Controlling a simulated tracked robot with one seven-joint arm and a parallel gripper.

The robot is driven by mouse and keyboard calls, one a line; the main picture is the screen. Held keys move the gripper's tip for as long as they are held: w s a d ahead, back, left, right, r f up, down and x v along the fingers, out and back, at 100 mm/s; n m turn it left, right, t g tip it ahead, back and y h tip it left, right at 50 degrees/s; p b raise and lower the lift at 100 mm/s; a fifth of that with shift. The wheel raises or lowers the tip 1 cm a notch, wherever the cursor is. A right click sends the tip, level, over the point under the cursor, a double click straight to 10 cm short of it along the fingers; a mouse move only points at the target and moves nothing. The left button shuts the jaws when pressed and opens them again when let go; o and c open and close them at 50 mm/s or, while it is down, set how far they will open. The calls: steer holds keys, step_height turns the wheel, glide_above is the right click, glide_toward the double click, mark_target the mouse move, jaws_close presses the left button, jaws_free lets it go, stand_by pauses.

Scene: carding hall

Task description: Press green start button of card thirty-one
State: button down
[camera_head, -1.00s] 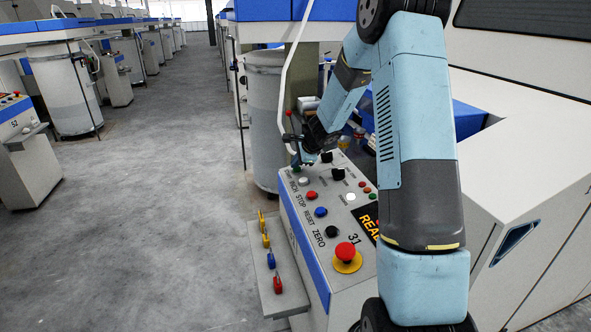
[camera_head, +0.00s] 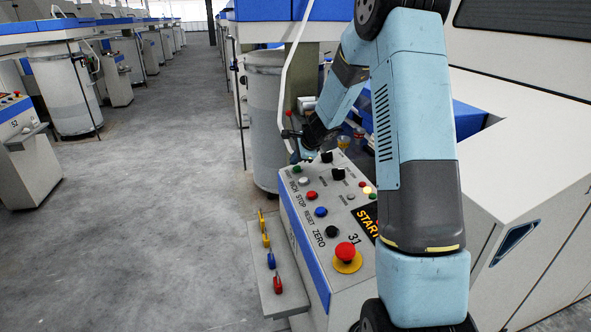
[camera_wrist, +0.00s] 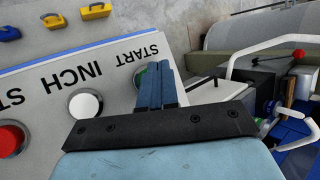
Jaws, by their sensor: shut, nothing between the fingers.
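The control panel of card 31 (camera_head: 313,232) stands in front of me, marked "31". Its green start button (camera_head: 297,170) is at the far end of the button row. In the wrist view the green button (camera_wrist: 138,78) shows beside the word START, partly hidden by my fingers. My gripper (camera_wrist: 158,68) is shut and empty, its fingertips over the button. I cannot tell whether they touch it. In the head view my gripper (camera_head: 307,157) is at the panel's far end. The display (camera_head: 368,217) shows "START", its right part hidden by my arm.
The white inch button (camera_head: 303,180) and red stop button (camera_head: 311,195) come nearest along the row. A red emergency stop (camera_head: 346,251) sits at the near end. A side shelf (camera_head: 262,262) carries coloured clips. The aisle floor (camera_head: 170,200) at left is clear.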

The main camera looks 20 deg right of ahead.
mark_target(292, 176)
steer(key=shift+r, duration=0.1)
steer(key=shift+a+r, duration=0.2)
steer(key=shift+r, duration=0.6)
steer(key=shift+a+r, duration=0.25)
steer(key=shift+r, duration=0.55)
steer(key=shift+a+r, duration=0.2)
steer(key=shift+r, duration=0.6)
steer(key=s+a+r+n, duration=0.2)
steer(key=s+r+n, duration=0.3)
steer(key=s+r, duration=0.4)
steer(key=s+a+r+n, duration=0.2)
steer(key=s+r+n, duration=0.2)
steer(key=s+r, duration=0.5)
steer(key=s+d+n+h, duration=0.1)
steer(key=s+n, duration=0.3)
steer(key=s, duration=1)
steer(key=s+d+n+g+h, duration=0.1)
steer(key=s+n, duration=0.3)
steer(key=s, duration=1)
steer(key=shift+d+r+n+h, duration=0.3)
steer(key=shift+d+n+h, duration=0.1)
steer(key=shift+d+h, duration=0.4)
